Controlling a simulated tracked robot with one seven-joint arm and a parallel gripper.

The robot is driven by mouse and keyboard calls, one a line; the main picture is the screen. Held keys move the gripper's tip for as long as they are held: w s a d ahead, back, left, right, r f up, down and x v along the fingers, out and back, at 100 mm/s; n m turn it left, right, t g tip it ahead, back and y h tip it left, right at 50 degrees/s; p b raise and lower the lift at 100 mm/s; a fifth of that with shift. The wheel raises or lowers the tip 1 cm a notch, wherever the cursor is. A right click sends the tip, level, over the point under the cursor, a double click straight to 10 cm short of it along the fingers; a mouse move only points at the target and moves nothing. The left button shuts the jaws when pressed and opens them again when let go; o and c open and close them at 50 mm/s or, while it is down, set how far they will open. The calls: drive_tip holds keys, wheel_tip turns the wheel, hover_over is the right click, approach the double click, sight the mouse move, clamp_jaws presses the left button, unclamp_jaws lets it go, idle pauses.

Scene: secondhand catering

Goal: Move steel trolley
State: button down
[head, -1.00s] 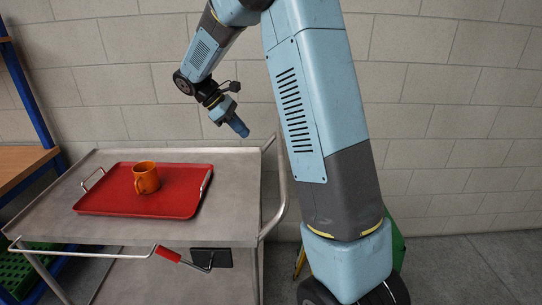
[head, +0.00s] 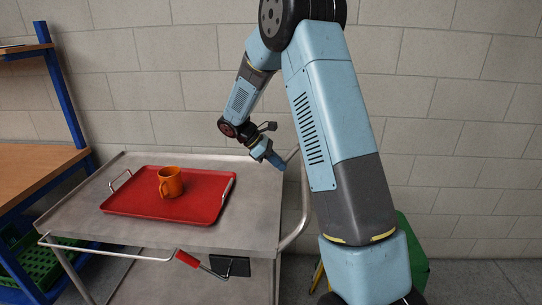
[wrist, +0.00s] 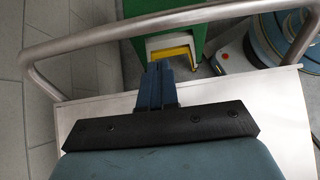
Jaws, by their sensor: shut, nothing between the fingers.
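The steel trolley (head: 130,240) stands against the wall at the left of the head view. Its top carries a red tray (head: 200,205) with an orange mug (head: 170,182) on it. A curved steel push handle (head: 305,200) rises at the trolley's right end. My gripper (head: 280,164) is shut and empty above the trolley's right end, close to the handle. In the wrist view my gripper (wrist: 158,72) points down over the trolley's edge, with the handle bar (wrist: 130,38) crossing beyond it. Whether the fingers touch the bar cannot be told.
A blue-framed shelf with a wooden top (head: 38,172) stands left of the trolley, with a green crate (head: 45,262) below. A red-gripped lever (head: 187,259) sits on the trolley's front. A green object (head: 412,245) stands behind my arm. Floor shows at right.

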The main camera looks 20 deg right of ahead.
drive_tip(key=shift+s+d+f, duration=0.15)
drive_tip(key=shift+s+d, duration=0.15)
drive_tip(key=shift+d, duration=0.45)
drive_tip(key=shift+s+d+f, duration=0.1)
drive_tip(key=shift+s+d, duration=0.25)
drive_tip(key=shift+d, duration=0.4)
drive_tip(key=shift+s+d+f, duration=0.15)
drive_tip(key=shift+s+d, duration=0.15)
drive_tip(key=shift+d, duration=0.45)
